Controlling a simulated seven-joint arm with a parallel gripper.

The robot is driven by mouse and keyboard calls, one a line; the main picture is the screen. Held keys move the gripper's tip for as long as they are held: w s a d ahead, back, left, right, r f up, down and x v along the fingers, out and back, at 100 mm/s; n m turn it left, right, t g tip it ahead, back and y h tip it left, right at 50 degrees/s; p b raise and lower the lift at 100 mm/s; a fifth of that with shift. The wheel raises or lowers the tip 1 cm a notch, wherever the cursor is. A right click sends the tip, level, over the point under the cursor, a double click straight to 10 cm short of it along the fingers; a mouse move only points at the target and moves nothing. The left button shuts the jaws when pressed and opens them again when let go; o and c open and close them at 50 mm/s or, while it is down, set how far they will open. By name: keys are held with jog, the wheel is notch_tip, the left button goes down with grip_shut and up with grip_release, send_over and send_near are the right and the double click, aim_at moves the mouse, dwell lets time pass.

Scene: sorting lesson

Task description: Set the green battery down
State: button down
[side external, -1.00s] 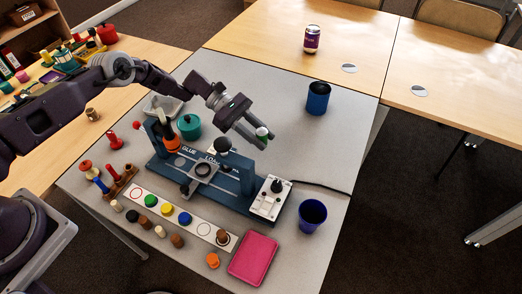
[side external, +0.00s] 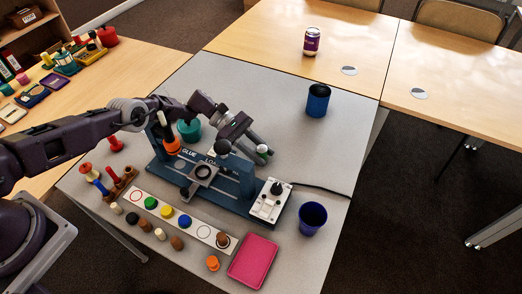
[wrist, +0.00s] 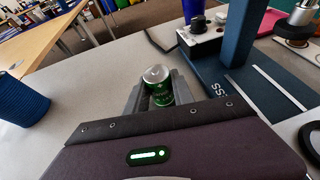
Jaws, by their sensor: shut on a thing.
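The green battery (wrist: 158,88) has a pale silver end and sits between the fingers of my gripper (wrist: 156,94) in the wrist view. My gripper is shut on it. In the side external view my gripper (side external: 259,154) is low over the grey table, just behind the blue glue-load press, and the battery (side external: 263,149) shows at the fingertips. I cannot tell whether the battery touches the table.
The blue press (side external: 228,179) stands close in front of my gripper, with a white control box (side external: 270,200) at its right. A dark blue cup (side external: 317,99) stands behind, right. A purple cup (side external: 313,216) and pink tray (side external: 253,261) are nearer. Grey table (side external: 290,135) behind the press is clear.

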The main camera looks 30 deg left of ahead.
jog(key=c, duration=1.1)
grip_release()
jog(key=shift+r, duration=0.45)
jog(key=v, duration=1.1)
jog(key=shift+w+a+r, duration=0.1)
jog(key=shift+a+r, duration=0.05)
jog(key=shift+a, duration=0.1)
jog(key=shift+a+r, duration=0.2)
jog(key=shift+a, duration=0.05)
